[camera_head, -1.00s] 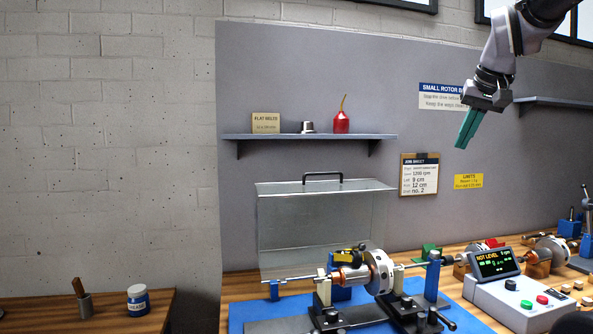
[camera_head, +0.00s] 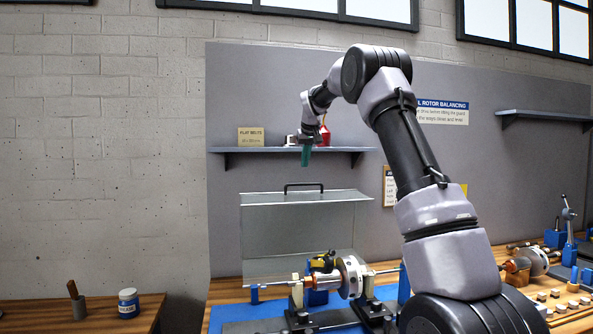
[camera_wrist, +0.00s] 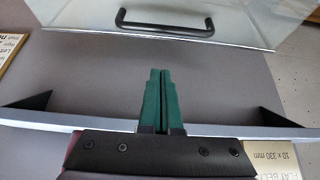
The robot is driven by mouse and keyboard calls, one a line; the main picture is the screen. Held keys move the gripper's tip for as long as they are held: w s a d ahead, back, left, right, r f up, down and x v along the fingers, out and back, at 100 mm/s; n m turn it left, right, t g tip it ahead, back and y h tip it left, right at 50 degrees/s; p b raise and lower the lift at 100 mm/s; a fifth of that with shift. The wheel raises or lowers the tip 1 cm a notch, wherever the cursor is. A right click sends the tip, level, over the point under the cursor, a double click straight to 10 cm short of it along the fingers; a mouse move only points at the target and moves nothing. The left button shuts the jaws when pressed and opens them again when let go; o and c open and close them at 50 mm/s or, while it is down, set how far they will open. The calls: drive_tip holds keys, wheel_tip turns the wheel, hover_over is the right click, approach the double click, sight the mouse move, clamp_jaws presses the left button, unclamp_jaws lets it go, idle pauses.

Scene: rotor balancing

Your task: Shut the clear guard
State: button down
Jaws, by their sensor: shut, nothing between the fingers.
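The clear guard (camera_head: 262,226) stands raised and open behind the rotor on the bench, its transparent panel upright against the grey back panel. Its black handle (camera_head: 304,187) is on the top face; it also shows at the top of the wrist view (camera_wrist: 165,24). My gripper (camera_head: 306,166) has green fingers, shut and empty. It hangs in front of the shelf, above the handle and apart from it. In the wrist view the closed fingertips (camera_wrist: 160,72) point toward the guard, with a gap of grey panel between. The rotor (camera_head: 350,277) lies on its supports below the guard.
The shelf (camera_head: 240,150) is close behind my gripper, holding a flat-belts box (camera_head: 262,137) and a red oil can (camera_head: 325,134), partly hidden. My arm covers the bench's right middle. A side table (camera_head: 90,312) at left holds a blue-labelled jar (camera_head: 129,303).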

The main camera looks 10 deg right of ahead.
sight(305, 184)
drive_tip(key=x, duration=0.8)
drive_tip(key=shift+f, duration=0.4)
drive_tip(key=shift+s+d+r, duration=0.1)
drive_tip(key=shift+s+r, duration=0.1)
drive_tip(key=shift+s, duration=1.6)
